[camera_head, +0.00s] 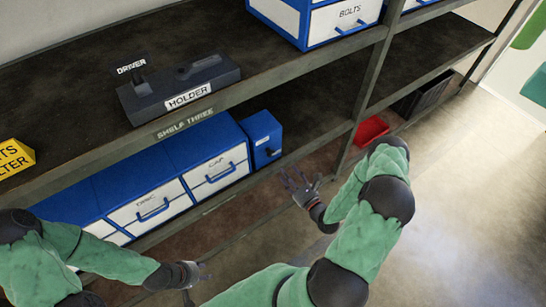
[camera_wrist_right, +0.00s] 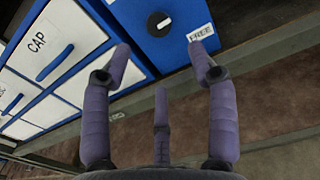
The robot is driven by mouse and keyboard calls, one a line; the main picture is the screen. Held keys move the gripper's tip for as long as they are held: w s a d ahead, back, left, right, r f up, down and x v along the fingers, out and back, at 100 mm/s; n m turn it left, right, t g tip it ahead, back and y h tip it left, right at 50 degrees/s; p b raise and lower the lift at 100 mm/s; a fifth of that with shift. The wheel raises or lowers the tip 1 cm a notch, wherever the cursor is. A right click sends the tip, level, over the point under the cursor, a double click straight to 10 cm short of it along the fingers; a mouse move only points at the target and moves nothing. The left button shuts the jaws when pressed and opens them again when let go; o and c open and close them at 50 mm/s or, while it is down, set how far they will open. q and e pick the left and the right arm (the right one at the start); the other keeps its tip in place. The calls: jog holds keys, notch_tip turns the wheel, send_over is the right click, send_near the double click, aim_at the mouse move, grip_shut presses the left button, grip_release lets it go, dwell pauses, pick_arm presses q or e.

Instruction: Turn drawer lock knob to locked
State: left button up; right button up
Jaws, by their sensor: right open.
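The drawer lock knob (camera_wrist_right: 158,24) is a round black dial with a white mark on a blue panel (camera_wrist_right: 150,50) beside the drawers. A white label reading FREE (camera_wrist_right: 200,32) sits right of the knob. In the head view the blue lock box (camera_head: 262,136) stands at the right end of the drawer unit. My right gripper (camera_wrist_right: 162,55) is open and empty, its purple fingers spread below the knob and not visibly touching it. It also shows in the head view (camera_head: 298,184), right of the lock box. My left gripper (camera_head: 196,272) is low in front of the drawers, its fingers unclear.
Drawers labelled CAP (camera_head: 219,171) and another (camera_head: 150,207) have blue handles. The shelf (camera_head: 250,80) above carries a driver holder (camera_head: 185,92). A metal upright (camera_head: 345,145), a red bin (camera_head: 371,130) and a black crate (camera_head: 422,95) stand to the right.

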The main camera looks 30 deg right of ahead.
aim_at(272, 155)
jog(key=w, duration=0.3)
jog(key=w+b, duration=0.1)
jog(key=w, duration=0.3)
jog(key=w+b, duration=0.1)
jog(key=w, duration=0.2)
jog(key=shift+w+a, duration=0.25)
jog(key=shift+a, duration=0.15)
jog(key=c, duration=1.1)
